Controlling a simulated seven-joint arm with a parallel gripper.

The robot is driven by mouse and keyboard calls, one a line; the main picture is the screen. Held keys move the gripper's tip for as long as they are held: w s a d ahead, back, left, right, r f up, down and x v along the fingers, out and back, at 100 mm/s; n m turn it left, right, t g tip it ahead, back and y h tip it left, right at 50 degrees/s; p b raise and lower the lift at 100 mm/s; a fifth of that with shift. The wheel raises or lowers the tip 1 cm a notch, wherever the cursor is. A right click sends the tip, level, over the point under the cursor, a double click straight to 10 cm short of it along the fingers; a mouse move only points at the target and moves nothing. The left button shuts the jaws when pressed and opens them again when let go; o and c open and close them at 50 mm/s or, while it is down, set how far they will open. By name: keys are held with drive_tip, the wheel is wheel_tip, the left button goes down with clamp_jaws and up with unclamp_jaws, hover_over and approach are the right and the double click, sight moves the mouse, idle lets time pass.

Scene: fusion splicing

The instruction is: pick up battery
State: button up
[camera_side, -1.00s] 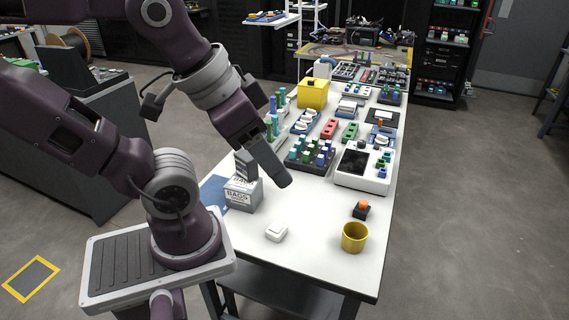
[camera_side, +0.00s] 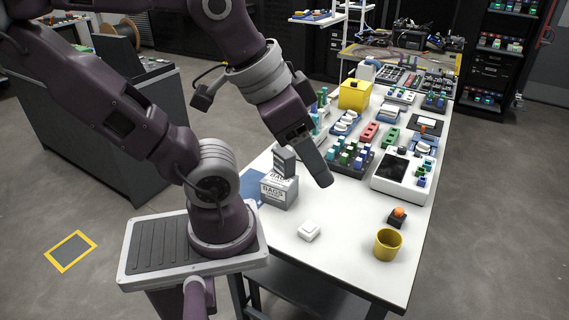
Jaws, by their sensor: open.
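My gripper (camera_side: 305,168) hangs over the near left part of the white table, pointing down, with its long dark grey right finger clear of the tabletop items. A smaller grey block-like shape (camera_side: 285,162) shows just above the box labelled BAGS (camera_side: 279,191); I cannot tell whether it is my other finger or a separate thing on the box. The jaws are open and I see nothing held between them. No item is clearly recognisable as the battery at this size, and my arm hides part of the table's left side.
A small white case (camera_side: 309,231), a yellow cup (camera_side: 388,245) and an orange-topped dark block (camera_side: 397,217) stand near the front. A white device (camera_side: 402,176), a rack of coloured pegs (camera_side: 350,158) and a yellow box (camera_side: 355,94) lie farther back.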

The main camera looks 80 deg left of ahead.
drive_tip(key=shift+o, duration=0.4)
drive_tip(key=m+g+y, duration=1.1)
drive_tip(key=m+y, duration=0.1)
drive_tip(key=m, duration=0.1)
approach(285, 157)
drive_tip(key=a+f, duration=0.1)
drive_tip(key=a, duration=0.2)
drive_tip(key=a+f, duration=0.1)
drive_tip(key=shift+s+a+f, duration=0.25)
drive_tip(key=shift+a+f, duration=0.1)
drive_tip(key=shift+m, duration=0.3)
drive_tip(key=x, duration=0.7)
drive_tip(key=shift+s+a+f, duration=0.1)
drive_tip(key=shift+a+f, duration=0.05)
drive_tip(key=shift+f, duration=0.05)
drive_tip(key=shift+y, duration=0.3)
drive_tip(key=shift+c, duration=0.4)
clamp_jaws()
